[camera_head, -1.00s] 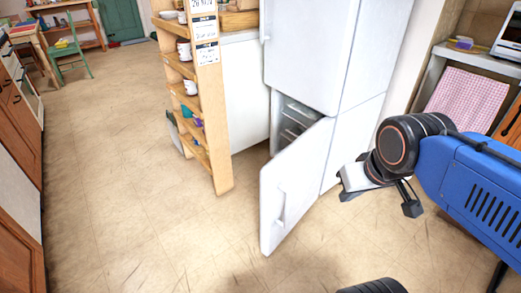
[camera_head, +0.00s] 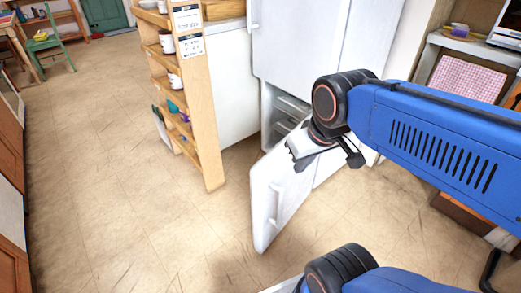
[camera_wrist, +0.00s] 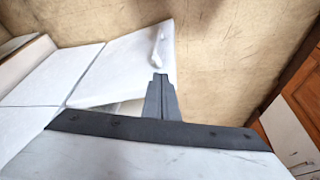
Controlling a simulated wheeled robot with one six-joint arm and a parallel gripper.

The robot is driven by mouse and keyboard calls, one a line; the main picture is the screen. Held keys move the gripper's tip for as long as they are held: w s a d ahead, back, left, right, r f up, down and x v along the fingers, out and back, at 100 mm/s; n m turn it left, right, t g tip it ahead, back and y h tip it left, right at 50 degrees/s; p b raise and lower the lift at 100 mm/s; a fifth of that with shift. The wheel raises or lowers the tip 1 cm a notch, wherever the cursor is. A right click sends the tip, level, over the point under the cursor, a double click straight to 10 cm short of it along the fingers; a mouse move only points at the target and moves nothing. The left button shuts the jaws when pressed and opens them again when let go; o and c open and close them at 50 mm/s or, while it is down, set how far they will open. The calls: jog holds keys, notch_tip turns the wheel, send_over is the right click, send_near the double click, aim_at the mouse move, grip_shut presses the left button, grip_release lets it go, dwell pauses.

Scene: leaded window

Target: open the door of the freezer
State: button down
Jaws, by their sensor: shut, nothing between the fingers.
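The freezer is the lower part of a tall white fridge-freezer (camera_head: 300,45). Its door (camera_head: 265,215) stands ajar, swung out toward me, with a white handle (camera_head: 275,203) on its outer face. Drawers (camera_head: 290,106) show in the gap. My gripper (camera_head: 298,162) is shut and empty, over the top of the door in the head view. In the wrist view, the shut fingers (camera_wrist: 160,78) overlap the door (camera_wrist: 120,62) near its free edge, close to the handle (camera_wrist: 157,45). I cannot tell whether they touch it.
A wooden shelf unit (camera_head: 205,120) with cups stands left of the freezer, beside a white cabinet side. Open tiled floor (camera_head: 110,190) lies to the left and front. A shelf with a checked cloth (camera_head: 467,82) is at the right.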

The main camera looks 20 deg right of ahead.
jog(key=w+r+n+g, duration=0.1)
jog(key=w+n+g, duration=0.2)
jog(key=w, duration=1.3)
jog(key=w+a+f+n+g+h, duration=0.1)
jog(key=w+f+g, duration=0.15)
jog(key=w, duration=0.45)
jog(key=w+a+f+n+g, duration=0.1)
jog(key=w+a+f, duration=0.1)
jog(key=w+f, duration=0.35)
jog(key=s+d+f, duration=0.3)
jog(key=f, duration=0.6)
jog(key=shift+d, duration=0.2)
jog(key=shift+f, duration=0.1)
